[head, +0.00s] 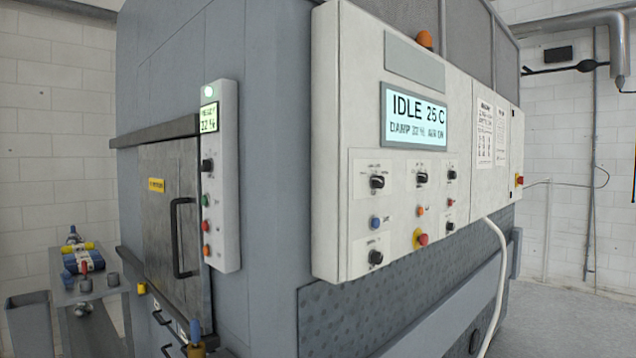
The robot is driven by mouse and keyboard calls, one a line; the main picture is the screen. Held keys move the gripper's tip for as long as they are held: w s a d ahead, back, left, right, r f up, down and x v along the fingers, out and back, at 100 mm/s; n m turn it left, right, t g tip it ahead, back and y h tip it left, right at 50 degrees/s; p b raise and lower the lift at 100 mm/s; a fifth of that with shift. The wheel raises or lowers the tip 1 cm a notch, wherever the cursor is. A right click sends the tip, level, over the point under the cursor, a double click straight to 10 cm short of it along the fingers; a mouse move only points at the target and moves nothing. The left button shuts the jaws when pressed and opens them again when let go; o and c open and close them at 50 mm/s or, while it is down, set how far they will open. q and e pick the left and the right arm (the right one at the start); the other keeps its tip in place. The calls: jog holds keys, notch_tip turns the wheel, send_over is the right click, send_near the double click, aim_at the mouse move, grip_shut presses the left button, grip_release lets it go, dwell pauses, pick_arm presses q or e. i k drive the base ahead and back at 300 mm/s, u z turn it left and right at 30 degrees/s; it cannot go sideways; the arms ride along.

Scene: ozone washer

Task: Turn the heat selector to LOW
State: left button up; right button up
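The white control panel (330,150) on the front of the grey machine carries several black rotary knobs. Two larger selector knobs are in its upper row, a left one (377,182) and a middle one (421,178), with a smaller knob (452,175) to their right. Another black knob (376,257) is at the lower left. The small labels are too blurred to read, so I cannot tell which knob is the heat selector or its setting. The display (414,117) reads IDLE 25 C. Neither gripper is in view.
A red emergency button (421,239) and blue, orange and red buttons sit among the knobs. A narrow side panel (228,180) has another knob and buttons beside a dark door (170,225) with a handle. A white hose (497,280) hangs below the panel. Open floor lies right.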

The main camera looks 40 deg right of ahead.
aim_at(376, 181)
jog(key=z, duration=0.4)
jog(key=i, duration=1)
jog(key=z, duration=0.8)
